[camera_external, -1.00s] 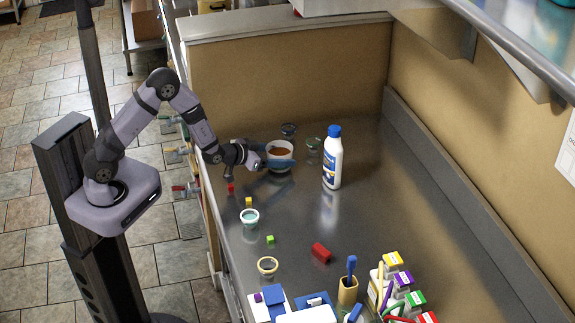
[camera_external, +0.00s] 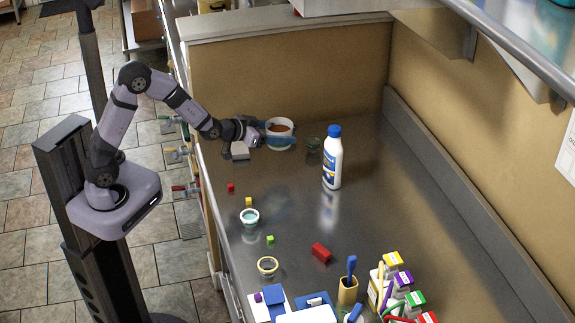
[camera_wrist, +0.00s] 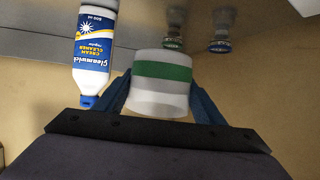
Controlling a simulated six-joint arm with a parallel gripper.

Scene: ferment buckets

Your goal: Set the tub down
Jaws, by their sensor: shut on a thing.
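The fingers (camera_wrist: 160,106) also show in the wrist view. The tub seems to be above the counter, but its exact height is hard to tell.
A white cleaner bottle (camera_external: 332,160) stands right of the tub. Small cups, blocks and a red piece (camera_external: 321,252) lie nearer. The counter's middle right is clear.

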